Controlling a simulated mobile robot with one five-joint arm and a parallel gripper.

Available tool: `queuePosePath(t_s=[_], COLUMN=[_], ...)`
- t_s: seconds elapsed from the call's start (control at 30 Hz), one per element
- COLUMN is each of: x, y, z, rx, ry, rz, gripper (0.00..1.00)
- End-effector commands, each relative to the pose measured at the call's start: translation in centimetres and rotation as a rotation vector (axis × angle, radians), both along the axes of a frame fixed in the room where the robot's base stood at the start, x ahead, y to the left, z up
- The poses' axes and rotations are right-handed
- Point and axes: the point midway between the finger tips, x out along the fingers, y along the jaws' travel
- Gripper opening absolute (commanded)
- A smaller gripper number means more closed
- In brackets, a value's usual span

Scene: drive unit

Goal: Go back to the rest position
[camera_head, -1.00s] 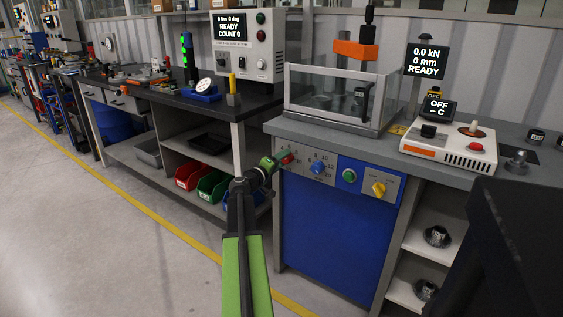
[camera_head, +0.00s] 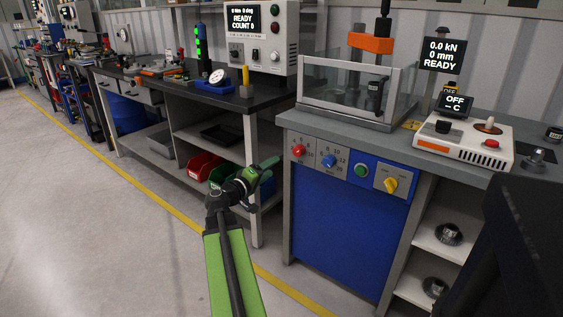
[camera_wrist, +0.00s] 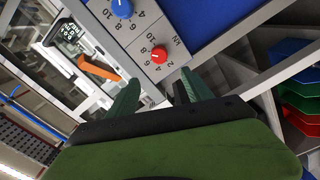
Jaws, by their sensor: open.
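My gripper (camera_head: 264,170) is in the middle of the head view, at the end of my green and black arm. It is open and empty, left of the blue cabinet's control panel (camera_head: 345,166) and apart from it. In the wrist view its two green fingers (camera_wrist: 157,95) stand apart with nothing between them. The red knob (camera_wrist: 159,55) and the blue knob (camera_wrist: 122,8) show beyond the fingertips. In the head view the red knob (camera_head: 298,150) is the leftmost control on the panel.
A press with a clear guard (camera_head: 345,95) and a white device (camera_head: 463,142) stand on the grey bench. Left is a dark bench (camera_head: 215,95), with red and green bins (camera_head: 203,166) below. Shelves with metal parts (camera_head: 448,234) are right. Floor (camera_head: 90,220) is clear at left.

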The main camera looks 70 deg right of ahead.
Motion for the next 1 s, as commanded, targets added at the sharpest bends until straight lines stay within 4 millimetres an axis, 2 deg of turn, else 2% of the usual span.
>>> queuePosePath(t_s=[0.03,0.2,0.77,0.87,0.97,1.0], x=[0.2,0.7,1.1,4.5,10.9,13.8], y=[1.0,2.4,2.6,4.4,8.5,10.8], z=[0.0,0.0,0.0,0.0,0.0,-0.3], rx=[0.0,0.0,0.0,0.0,0.0,0.01], ry=[0.0,0.0,0.0,0.0,0.0,-0.009], rz=[0.003,0.002,0.007,0.061,0.17,0.222], gripper=[0.59,0.59,0.59,0.59,0.59,0.59])
